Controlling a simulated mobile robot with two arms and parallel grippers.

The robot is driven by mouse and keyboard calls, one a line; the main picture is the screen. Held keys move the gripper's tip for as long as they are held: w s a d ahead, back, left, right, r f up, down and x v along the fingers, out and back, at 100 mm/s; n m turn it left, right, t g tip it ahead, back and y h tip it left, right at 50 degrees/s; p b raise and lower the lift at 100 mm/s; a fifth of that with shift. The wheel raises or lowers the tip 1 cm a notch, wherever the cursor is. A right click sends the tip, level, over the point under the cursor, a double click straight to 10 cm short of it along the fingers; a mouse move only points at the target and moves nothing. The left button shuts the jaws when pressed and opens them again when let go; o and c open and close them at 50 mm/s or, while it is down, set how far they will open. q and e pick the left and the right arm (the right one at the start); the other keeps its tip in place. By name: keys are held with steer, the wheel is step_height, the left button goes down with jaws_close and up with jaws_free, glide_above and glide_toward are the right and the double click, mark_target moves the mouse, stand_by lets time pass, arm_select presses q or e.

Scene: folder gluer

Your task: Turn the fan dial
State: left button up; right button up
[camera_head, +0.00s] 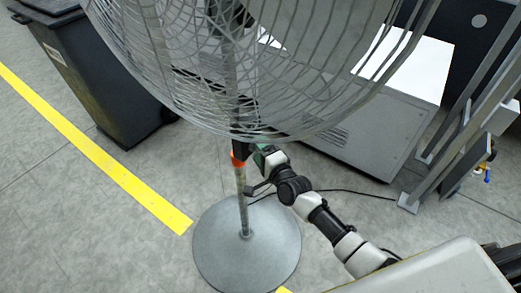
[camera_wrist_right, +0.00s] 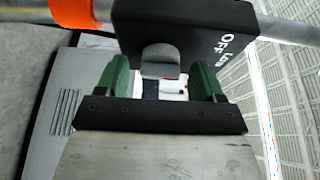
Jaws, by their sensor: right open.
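The large grey pedestal fan (camera_head: 246,258) stands on a round base, its wire cage filling the top of the head view. An orange collar (camera_head: 239,152) on its pole also shows in the right wrist view (camera_wrist_right: 78,12). There the black control box (camera_wrist_right: 195,25) bears the white letters "OFF" and part of a second label. The grey fan dial (camera_wrist_right: 160,60) sticks out below the box. My right gripper (camera_head: 262,157) is at the pole below the cage. In the wrist view its green fingertips (camera_wrist_right: 160,78) are open, one on each side of the dial; contact cannot be told. My left gripper is not in view.
A dark bin (camera_head: 100,75) stands at the upper left beside a yellow floor line (camera_head: 110,165). A grey machine cabinet (camera_head: 370,125) stands behind the fan, with a metal frame (camera_head: 450,125) at right. A black cable (camera_head: 345,191) lies on the floor.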

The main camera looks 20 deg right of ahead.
steer(key=shift+c, duration=0.3)
steer(key=c, duration=0.9)
steer(key=shift+o, duration=0.2)
steer(key=shift+f+n+t+y+b, duration=0.1)
steer(key=shift+n+t+y+b, duration=0.35)
steer(key=shift+n+b, duration=1.1)
steer(key=shift+f+n+t+y+b, duration=0.1)
steer(key=shift+n+t+y+b, duration=0.35)
steer(key=shift+n+b, duration=1.05)
steer(key=shift+f+n+t+y+b, duration=0.15)
steer(key=shift+n+y+b, duration=0.45)
steer(key=shift+n+b, duration=0.95)
steer(key=shift+r+n+p, duration=0.1)
steer(key=shift+n+p, duration=0.2)
steer(key=shift+n, duration=0.2)
steer(key=o, duration=0.9)
